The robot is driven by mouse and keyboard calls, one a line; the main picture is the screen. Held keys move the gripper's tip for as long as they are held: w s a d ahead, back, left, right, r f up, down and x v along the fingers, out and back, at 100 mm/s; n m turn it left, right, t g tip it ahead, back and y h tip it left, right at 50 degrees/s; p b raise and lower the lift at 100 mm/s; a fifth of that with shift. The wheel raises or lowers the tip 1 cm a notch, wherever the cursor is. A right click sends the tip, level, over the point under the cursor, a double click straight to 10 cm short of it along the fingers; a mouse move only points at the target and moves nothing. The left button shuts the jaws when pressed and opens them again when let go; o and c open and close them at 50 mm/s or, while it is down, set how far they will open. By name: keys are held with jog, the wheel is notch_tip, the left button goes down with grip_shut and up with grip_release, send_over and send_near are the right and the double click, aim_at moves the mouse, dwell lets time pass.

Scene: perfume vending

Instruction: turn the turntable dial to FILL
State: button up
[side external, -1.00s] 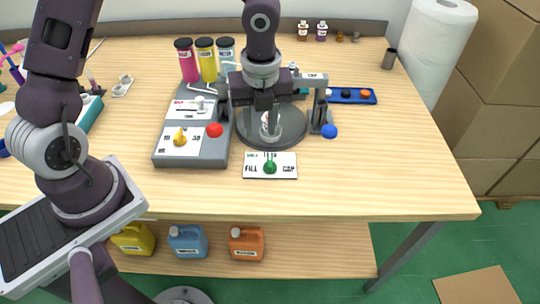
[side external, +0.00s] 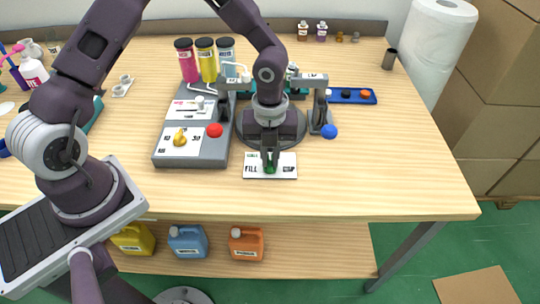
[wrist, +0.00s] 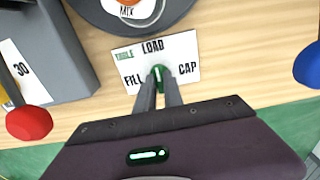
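The green turntable dial (wrist: 159,72) sits on a white plate (wrist: 187,62) marked TABLE, with LOAD at the top, FILL at the left and CAP at the right. In the wrist view the dial's ridge looks to point toward LOAD. My gripper (wrist: 159,82) is down at the dial, its two fingers close together on either side of the ridge. It looks shut on the dial, and the fingers hide its near part. The side view shows my gripper (side external: 270,167) upright over the plate.
The table front is clear.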

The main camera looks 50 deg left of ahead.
grip_shut()
jog(key=shift+n, duration=0.3)
jog(key=n, duration=0.2)
jog(key=shift+n, duration=0.4)
jog(key=n, duration=0.5)
jog(key=shift+n, duration=0.3)
jog(key=n, duration=0.4)
jog(key=shift+n, duration=2.4)
